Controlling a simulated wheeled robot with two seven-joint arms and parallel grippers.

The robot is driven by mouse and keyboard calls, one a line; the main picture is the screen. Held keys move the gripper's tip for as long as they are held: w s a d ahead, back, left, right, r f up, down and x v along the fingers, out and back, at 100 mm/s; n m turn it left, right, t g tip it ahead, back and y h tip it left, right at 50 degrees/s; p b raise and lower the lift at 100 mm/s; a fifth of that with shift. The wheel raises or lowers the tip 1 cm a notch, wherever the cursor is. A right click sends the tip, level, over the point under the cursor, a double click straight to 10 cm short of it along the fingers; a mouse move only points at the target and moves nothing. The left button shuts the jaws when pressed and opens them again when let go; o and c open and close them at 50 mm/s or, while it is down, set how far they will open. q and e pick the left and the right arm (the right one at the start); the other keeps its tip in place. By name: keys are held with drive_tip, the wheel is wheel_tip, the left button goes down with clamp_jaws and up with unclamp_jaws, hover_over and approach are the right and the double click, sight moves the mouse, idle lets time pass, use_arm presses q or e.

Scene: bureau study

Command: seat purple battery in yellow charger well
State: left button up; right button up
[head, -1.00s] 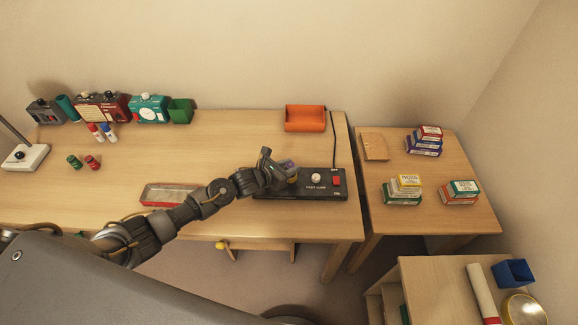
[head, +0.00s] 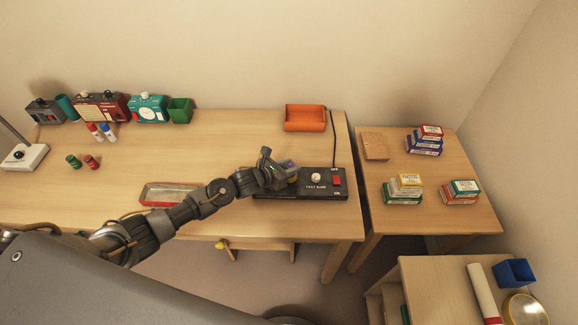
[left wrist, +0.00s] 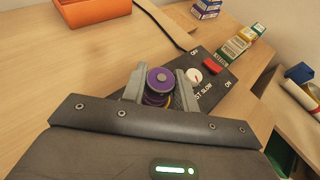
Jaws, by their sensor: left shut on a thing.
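The purple battery (left wrist: 160,79) stands between the two fingers of my left gripper (left wrist: 161,88), which is shut on it; its round purple top faces the left wrist camera. In the head view the left gripper (head: 287,172) is over the left end of the black charger (head: 318,188), and the battery (head: 290,163) shows as a small purple patch. A bit of yellow, apparently the yellow well (head: 292,180), shows just below the battery. The fingers hide most of the well, so I cannot tell how deep the battery sits. My right gripper is not in view.
The charger has a white dial (head: 316,177) and a red switch (head: 337,181) to the right of the gripper. An orange bin (head: 305,128) stands behind, and a shallow red-rimmed tray (head: 168,205) lies left. The desk between is clear.

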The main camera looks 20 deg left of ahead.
use_arm(q)
drive_tip(key=shift+r+p, duration=0.4)
drive_tip(key=shift+r, duration=0.35)
idle(0.5)
drive_tip(key=shift+f+b, duration=0.85)
drive_tip(key=shift+b, duration=0.1)
drive_tip(key=shift+r, duration=0.25)
drive_tip(key=shift+r+p, duration=0.6)
idle(0.9)
drive_tip(key=shift+f+b, duration=0.8)
drive_tip(key=shift+b, duration=0.15)
drive_tip(key=o, duration=0.8)
drive_tip(key=shift+c, duration=0.2)
